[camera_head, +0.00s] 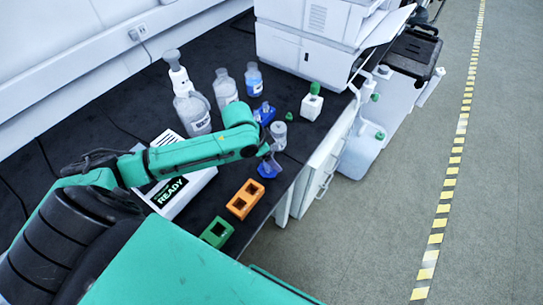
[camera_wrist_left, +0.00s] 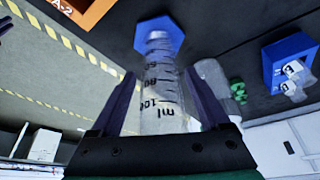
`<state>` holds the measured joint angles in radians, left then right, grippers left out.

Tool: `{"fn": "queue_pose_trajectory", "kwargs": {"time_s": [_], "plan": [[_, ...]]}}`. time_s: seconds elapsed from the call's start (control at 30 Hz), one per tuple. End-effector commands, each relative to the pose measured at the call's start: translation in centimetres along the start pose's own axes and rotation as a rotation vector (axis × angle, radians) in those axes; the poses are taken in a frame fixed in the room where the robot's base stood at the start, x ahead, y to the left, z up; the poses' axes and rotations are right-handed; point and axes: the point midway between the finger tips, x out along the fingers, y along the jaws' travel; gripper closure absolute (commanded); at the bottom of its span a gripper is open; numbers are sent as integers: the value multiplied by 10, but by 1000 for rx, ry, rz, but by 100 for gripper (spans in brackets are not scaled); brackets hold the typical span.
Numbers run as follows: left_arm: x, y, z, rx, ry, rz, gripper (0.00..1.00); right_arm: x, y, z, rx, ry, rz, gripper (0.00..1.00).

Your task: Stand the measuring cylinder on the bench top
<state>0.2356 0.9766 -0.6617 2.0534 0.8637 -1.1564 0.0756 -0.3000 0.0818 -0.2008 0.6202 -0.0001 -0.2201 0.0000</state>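The measuring cylinder is clear with black graduations and a blue hexagonal base. In the left wrist view the cylinder (camera_wrist_left: 160,85) lies between the two dark fingers of my left gripper (camera_wrist_left: 162,100), which look closed on its body. Its base points away from the wrist over the dark bench top (camera_wrist_left: 215,30). In the head view the blue base (camera_head: 268,170) shows below my left gripper (camera_head: 268,156), near the bench's front edge. The arm hides most of the cylinder there. I cannot tell whether the base touches the bench.
A white device marked READY (camera_head: 192,190) lies behind. A grey-white bottle (camera_head: 278,135), a blue block (camera_head: 264,113) and a green-capped bottle (camera_head: 311,105) stand beyond. A white instrument (camera_head: 310,40) fills the far end.

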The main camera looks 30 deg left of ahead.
Motion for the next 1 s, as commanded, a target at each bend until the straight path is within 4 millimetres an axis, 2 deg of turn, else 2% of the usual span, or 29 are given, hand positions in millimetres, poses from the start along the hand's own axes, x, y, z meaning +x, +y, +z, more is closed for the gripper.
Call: {"fn": "queue_pose_trajectory", "kwargs": {"time_s": [0.13,0.23,0.6,0.7,0.8,1.0], "plan": [[-3,0,-1,1,0,-1,21,0,1,0,1,0,1,74],[-14,-1,-1,1,0,-3,21,-1,1,0,1,0,1,74],[-98,-1,0,4,-4,-4,21,-7,1,-1,2,0,1,74],[-112,-1,0,0,-3,-3,21,-9,1,-1,2,0,1,74],[-120,-1,-1,-1,-1,-1,21,-10,0,-1,2,0,0,74],[-122,0,-1,-1,1,1,21,-9,-1,-1,3,1,-2,74]]}}
